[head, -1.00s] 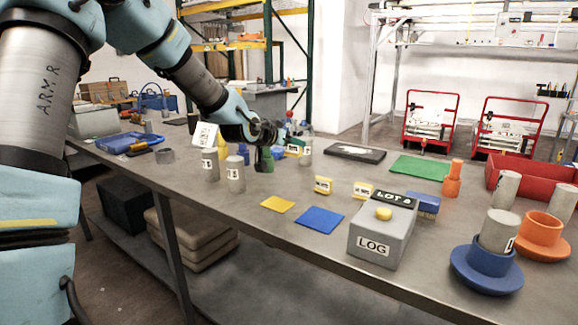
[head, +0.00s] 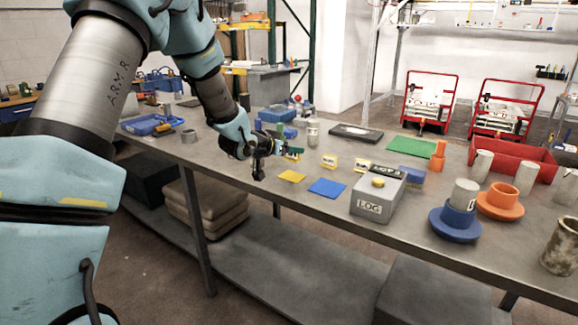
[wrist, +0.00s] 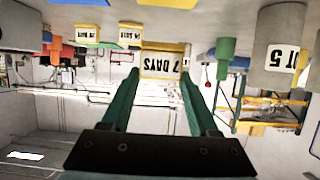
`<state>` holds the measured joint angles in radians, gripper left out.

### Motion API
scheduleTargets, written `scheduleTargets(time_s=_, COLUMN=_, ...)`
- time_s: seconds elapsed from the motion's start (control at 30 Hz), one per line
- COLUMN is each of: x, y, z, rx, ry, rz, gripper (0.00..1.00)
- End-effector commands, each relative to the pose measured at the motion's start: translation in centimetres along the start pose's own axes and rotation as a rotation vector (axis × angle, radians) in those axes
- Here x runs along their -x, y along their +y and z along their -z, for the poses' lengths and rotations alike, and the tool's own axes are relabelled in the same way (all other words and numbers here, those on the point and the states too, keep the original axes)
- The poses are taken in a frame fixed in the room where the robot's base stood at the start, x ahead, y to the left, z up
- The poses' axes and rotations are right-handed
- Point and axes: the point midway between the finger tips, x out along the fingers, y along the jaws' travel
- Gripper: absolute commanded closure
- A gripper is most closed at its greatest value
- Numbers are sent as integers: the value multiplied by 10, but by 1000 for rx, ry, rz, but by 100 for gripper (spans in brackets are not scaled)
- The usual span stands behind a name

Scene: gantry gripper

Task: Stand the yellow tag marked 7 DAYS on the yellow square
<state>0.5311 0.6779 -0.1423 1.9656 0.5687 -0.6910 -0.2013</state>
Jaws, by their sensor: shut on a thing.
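The yellow tag marked 7 DAYS (wrist: 162,64) is between the green fingertips of my gripper (wrist: 160,78) in the upside-down wrist view. The jaws are shut on it. In the head view the gripper (head: 291,151) points right, and only a small yellow part of the tag (head: 294,157) shows below the fingers. The yellow square (head: 291,176) lies flat and bare on the bench, just nearer the front edge than the tag. I cannot tell whether the tag touches the bench.
A blue square (head: 328,187) lies right of the yellow one. Two other yellow tags (head: 329,160) (head: 362,165) stand further right, near the grey LOG box (head: 376,201). A clear bottle (head: 313,133) stands behind the gripper. A black tray (head: 356,132) and green mat (head: 412,147) lie behind.

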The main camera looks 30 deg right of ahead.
Motion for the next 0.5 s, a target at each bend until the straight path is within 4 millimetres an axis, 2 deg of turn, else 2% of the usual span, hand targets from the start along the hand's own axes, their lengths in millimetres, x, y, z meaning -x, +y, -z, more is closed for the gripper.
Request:
scheduleTargets(time_s=0.4, x=-18, y=0, z=-44, rx=0, ry=0, rz=0, gripper=91)
scheduleTargets(time_s=0.5, x=-20, y=0, z=-49, rx=-2, ry=1, rz=1, gripper=91)
